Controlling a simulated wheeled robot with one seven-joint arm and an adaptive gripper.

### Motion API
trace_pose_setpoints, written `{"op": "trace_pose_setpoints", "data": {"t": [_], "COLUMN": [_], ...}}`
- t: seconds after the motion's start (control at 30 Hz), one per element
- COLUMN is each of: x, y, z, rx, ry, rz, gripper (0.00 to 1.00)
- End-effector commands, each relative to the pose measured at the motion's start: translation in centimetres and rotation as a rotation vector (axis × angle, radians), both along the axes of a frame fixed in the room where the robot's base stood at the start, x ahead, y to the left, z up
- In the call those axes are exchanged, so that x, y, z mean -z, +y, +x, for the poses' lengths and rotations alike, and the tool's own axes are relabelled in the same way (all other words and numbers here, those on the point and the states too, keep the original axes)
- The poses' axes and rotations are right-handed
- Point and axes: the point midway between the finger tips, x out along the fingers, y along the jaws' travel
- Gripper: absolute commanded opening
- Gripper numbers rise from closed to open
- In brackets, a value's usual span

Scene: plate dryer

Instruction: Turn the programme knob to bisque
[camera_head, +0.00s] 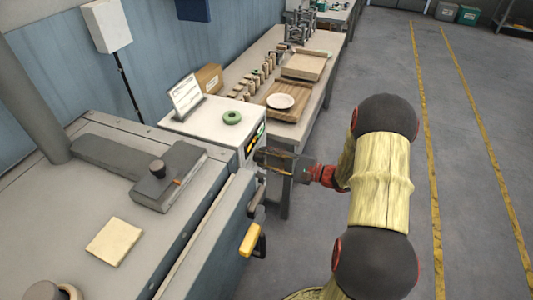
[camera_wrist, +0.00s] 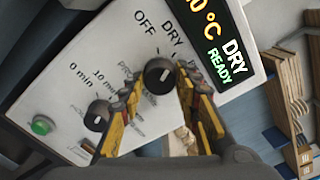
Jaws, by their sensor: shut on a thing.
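The programme knob (camera_wrist: 159,75) is a round black knob with a pale mark on the white control panel (camera_wrist: 70,75). OFF and DRY are printed above it. Other labels beside it are partly hidden by a finger, and I cannot read bisque. I cannot tell which label the mark points to. My gripper (camera_wrist: 160,82) has its yellow-and-dark fingers on either side of this knob and is shut on it. In the head view my gripper (camera_head: 268,156) reaches the panel's front from the right, and the knob is hidden.
A second black knob (camera_wrist: 97,115) with minute marks and a green button (camera_wrist: 41,125) sit at the lower left. A display (camera_wrist: 213,40) reads DRY READY. A yellow handle (camera_head: 250,240) is on the dryer's front. A bench (camera_head: 316,95) stands behind; floor at right is clear.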

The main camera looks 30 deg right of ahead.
Motion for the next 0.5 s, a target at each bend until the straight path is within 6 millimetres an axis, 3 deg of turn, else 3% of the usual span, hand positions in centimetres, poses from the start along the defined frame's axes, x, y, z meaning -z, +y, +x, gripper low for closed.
{"op": "trace_pose_setpoints", "data": {"t": [0.5], "x": [-0.23], "y": [0.02], "z": [-0.03], "rx": [0.000], "ry": [0.300], "rz": [0.382], "gripper": [0.07]}}
